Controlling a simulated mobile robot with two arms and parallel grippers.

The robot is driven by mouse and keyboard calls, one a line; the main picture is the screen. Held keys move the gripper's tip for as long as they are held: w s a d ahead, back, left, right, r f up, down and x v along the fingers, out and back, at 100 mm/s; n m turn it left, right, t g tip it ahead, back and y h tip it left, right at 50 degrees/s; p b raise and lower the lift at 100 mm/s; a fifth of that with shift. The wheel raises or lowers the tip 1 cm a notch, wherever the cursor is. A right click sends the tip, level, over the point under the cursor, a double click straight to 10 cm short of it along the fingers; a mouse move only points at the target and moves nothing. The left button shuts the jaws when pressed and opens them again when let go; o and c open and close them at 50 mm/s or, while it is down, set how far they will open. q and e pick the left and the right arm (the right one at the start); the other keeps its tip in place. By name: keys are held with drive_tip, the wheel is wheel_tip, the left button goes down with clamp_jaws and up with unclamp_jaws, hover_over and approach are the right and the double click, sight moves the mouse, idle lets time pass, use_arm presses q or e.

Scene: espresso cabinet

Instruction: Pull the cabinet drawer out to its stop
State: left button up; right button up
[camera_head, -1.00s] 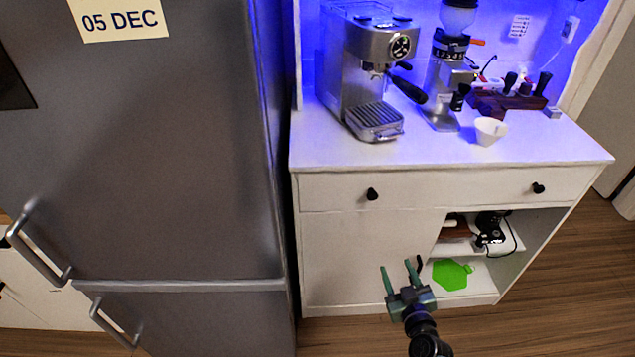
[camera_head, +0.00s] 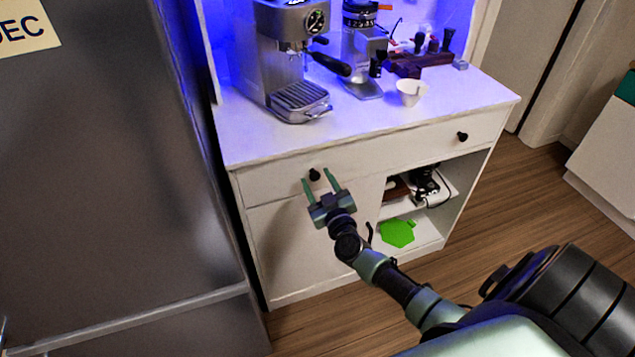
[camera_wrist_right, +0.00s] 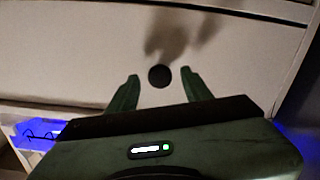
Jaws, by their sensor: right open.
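The white cabinet drawer (camera_head: 400,147) looks closed, its front flush with the cabinet below the worktop. It has two black knobs, a left knob (camera_head: 314,174) and a right knob (camera_head: 462,136). My right gripper (camera_head: 319,182) is open at the left knob, with its green fingers on either side of it. In the right wrist view the round black knob (camera_wrist_right: 159,76) lies between the tips of the open gripper (camera_wrist_right: 160,80), with a gap to each finger. I cannot tell how deep the knob sits between them.
On the worktop stand an espresso machine (camera_head: 290,60), a grinder (camera_head: 362,50) and a white cup (camera_head: 411,92). A grey fridge (camera_head: 110,180) stands close on the left. The open shelf below holds a green item (camera_head: 397,233). Wooden floor is free in front.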

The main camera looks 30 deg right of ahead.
clamp_jaws()
idle(1.4)
